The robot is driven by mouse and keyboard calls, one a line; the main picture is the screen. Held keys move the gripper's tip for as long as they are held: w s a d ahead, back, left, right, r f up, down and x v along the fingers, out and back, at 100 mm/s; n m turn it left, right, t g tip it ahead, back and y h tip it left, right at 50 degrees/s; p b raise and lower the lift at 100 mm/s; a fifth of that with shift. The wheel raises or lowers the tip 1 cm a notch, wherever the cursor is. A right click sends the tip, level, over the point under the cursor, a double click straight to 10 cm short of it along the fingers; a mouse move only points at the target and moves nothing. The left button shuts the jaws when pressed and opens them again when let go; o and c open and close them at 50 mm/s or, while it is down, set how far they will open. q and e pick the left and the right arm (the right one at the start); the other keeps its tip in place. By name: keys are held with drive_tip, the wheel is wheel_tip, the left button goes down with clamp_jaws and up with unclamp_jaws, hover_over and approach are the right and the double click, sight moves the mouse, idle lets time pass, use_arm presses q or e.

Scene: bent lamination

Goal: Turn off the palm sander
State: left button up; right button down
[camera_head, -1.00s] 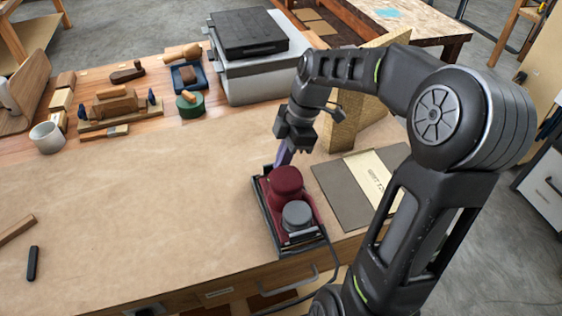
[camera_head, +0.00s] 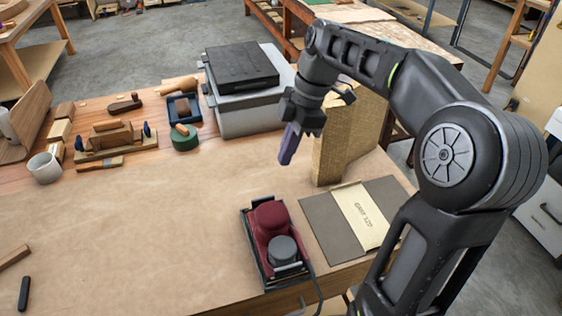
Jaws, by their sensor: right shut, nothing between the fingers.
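The palm sander (camera_head: 268,217) is dark red with a grey round cap. It sits in a dark tray (camera_head: 250,248) near the front edge of the bench, with a cord running off the front. My right gripper (camera_head: 286,160) is shut and empty, its purplish fingers pointing down. It hangs above the bench, beyond the sander and apart from it. No switch or lit indicator on the sander can be made out at this size. My left gripper is not in view.
A grit-size folder (camera_head: 320,232) lies right of the sander. A tan block (camera_head: 340,135) and a grey case with a black lid (camera_head: 242,62) stand behind. Wooden tools and a white mug (camera_head: 44,168) are at the left. The paper-covered bench middle (camera_head: 150,220) is clear.

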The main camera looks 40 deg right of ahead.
drive_tip(key=shift+a, duration=0.1)
idle(0.3)
drive_tip(key=shift+w+a+r+y+b, duration=0.15)
drive_tip(key=shift+w+a+y+b, duration=0.15)
drive_tip(key=shift+a, duration=0.3)
